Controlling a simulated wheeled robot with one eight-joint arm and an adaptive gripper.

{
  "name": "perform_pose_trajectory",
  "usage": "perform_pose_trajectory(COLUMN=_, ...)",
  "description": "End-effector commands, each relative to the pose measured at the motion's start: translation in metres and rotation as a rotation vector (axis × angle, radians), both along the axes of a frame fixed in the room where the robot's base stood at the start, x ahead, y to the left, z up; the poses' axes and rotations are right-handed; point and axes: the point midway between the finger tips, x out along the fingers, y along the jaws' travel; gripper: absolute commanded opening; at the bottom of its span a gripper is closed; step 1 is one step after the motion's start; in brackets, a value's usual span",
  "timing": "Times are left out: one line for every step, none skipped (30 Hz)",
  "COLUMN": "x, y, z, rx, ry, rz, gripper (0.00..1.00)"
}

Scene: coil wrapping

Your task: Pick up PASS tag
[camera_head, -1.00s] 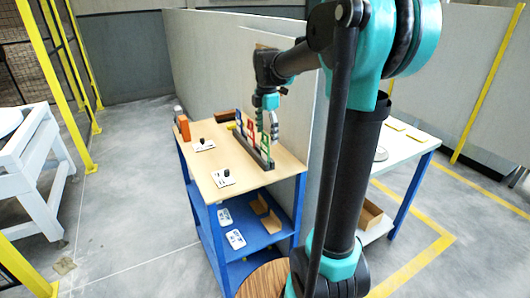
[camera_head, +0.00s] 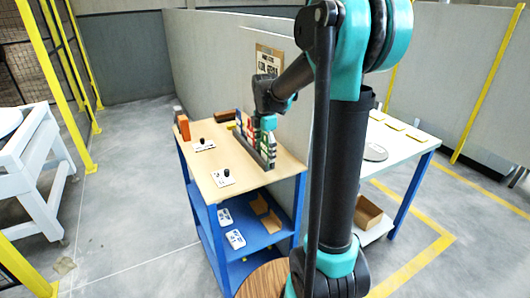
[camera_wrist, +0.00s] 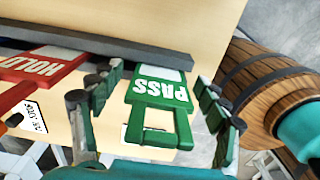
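The green PASS tag (camera_wrist: 161,92), with white lettering and a loop-shaped handle, stands in the dark tag rack (camera_wrist: 100,42) in the wrist view. My gripper (camera_wrist: 158,84) is open, with one finger on each side of the tag and a visible gap on both sides. The tag's handle end points towards the gripper's palm. In the head view my gripper (camera_head: 268,122) is down at the rack (camera_head: 262,160) on the wooden table top, and the arm and wrist partly hide the tags.
A red HOLD tag (camera_wrist: 42,64) stands left of the PASS tag. A wooden barrel (camera_wrist: 268,88) is at the right in the wrist view. Black-knobbed items on white cards (camera_head: 224,177) lie on the table (camera_head: 205,170). A grey partition (camera_head: 215,65) stands behind.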

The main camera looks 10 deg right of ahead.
Motion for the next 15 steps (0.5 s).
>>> perform_pose_trajectory(x=0.0000, y=0.0000, z=0.0001, rx=0.000, ry=0.000, rz=0.000, gripper=0.67)
perform_pose_trajectory(x=0.0000, y=0.0000, z=0.0001, rx=0.000, ry=0.000, rz=0.000, gripper=0.63)
perform_pose_trajectory(x=0.0000, y=0.0000, z=0.0001, rx=0.000, ry=0.000, rz=0.000, gripper=0.58)
perform_pose_trajectory(x=0.0000, y=0.0000, z=0.0002, rx=0.000, ry=0.000, rz=0.000, gripper=0.55)
perform_pose_trajectory(x=0.0000, y=0.0000, z=0.0002, rx=0.000, ry=0.000, rz=0.000, gripper=0.51)
perform_pose_trajectory(x=0.0000, y=0.0000, z=0.0002, rx=0.000, ry=0.000, rz=0.000, gripper=0.46)
perform_pose_trajectory(x=0.0000, y=0.0000, z=0.0002, rx=0.000, ry=0.000, rz=0.000, gripper=0.42)
perform_pose_trajectory(x=0.0000, y=0.0000, z=0.0003, rx=0.000, ry=0.000, rz=0.000, gripper=0.39)
perform_pose_trajectory(x=0.0000, y=0.0000, z=0.0003, rx=0.000, ry=0.000, rz=0.000, gripper=0.34)
perform_pose_trajectory(x=0.0000, y=0.0000, z=0.0003, rx=0.000, ry=0.000, rz=0.000, gripper=0.30)
perform_pose_trajectory(x=0.0000, y=0.0000, z=0.0003, rx=0.000, ry=0.000, rz=0.000, gripper=0.27)
perform_pose_trajectory(x=0.0000, y=0.0000, z=0.0003, rx=0.000, ry=0.000, rz=0.000, gripper=0.27)
perform_pose_trajectory(x=0.0000, y=0.0000, z=0.0003, rx=0.000, ry=0.000, rz=0.000, gripper=0.27)
perform_pose_trajectory(x=0.0000, y=0.0000, z=0.0003, rx=0.000, ry=0.000, rz=0.000, gripper=0.27)
perform_pose_trajectory(x=0.0000, y=0.0000, z=0.0003, rx=0.000, ry=0.000, rz=0.000, gripper=0.27)
